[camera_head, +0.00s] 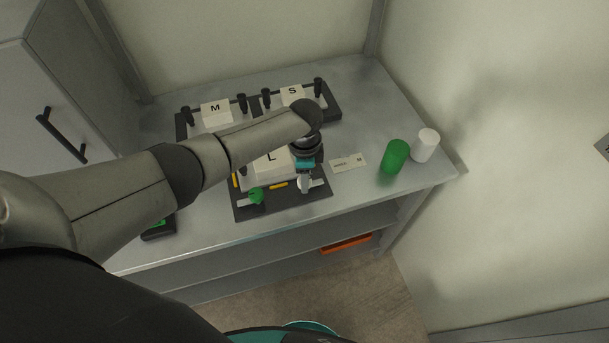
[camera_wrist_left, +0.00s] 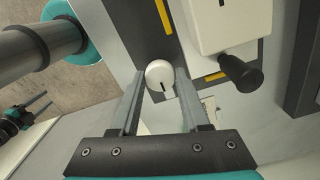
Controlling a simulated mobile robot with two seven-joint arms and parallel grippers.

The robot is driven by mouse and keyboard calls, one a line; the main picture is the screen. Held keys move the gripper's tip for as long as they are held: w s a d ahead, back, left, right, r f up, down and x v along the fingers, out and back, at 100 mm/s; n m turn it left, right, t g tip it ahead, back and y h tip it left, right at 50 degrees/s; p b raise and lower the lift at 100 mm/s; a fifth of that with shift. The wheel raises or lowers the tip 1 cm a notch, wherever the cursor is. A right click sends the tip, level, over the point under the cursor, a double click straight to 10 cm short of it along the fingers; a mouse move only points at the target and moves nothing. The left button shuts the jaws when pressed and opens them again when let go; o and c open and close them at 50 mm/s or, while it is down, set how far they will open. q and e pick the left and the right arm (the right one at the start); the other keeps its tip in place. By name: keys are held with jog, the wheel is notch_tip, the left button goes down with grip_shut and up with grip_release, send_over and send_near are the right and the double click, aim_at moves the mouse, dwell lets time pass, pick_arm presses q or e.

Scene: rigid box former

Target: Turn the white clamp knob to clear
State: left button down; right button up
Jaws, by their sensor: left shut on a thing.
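The white clamp knob (camera_wrist_left: 160,75) sits between the fingertips of my left gripper (camera_wrist_left: 160,84) in the left wrist view, with a dark mark on its face. In the head view my left gripper (camera_head: 305,180) points down over the right part of the dark fixture plate (camera_head: 285,206), and the knob (camera_head: 304,185) shows only in part below it. The left gripper is shut on the knob. A green knob (camera_head: 256,195) stands on the same plate to the left. My right gripper is not seen in the head view; a dark gripper with teal parts (camera_wrist_left: 14,120) shows at the left of the left wrist view.
A white block marked L (camera_head: 268,162) stands behind the knobs, partly hidden by my arm. Blocks marked M (camera_head: 215,112) and S (camera_head: 291,95) are farther back among black posts. A green cylinder (camera_head: 395,157), a white cylinder (camera_head: 425,146) and a label card (camera_head: 348,162) are to the right.

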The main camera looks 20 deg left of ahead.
pick_arm(q)
jog(key=shift+c, duration=1.9)
grip_release()
jog(key=shift+r, duration=0.65)
notch_tip(320, 180, up, 14)
jog(key=p, duration=0.2)
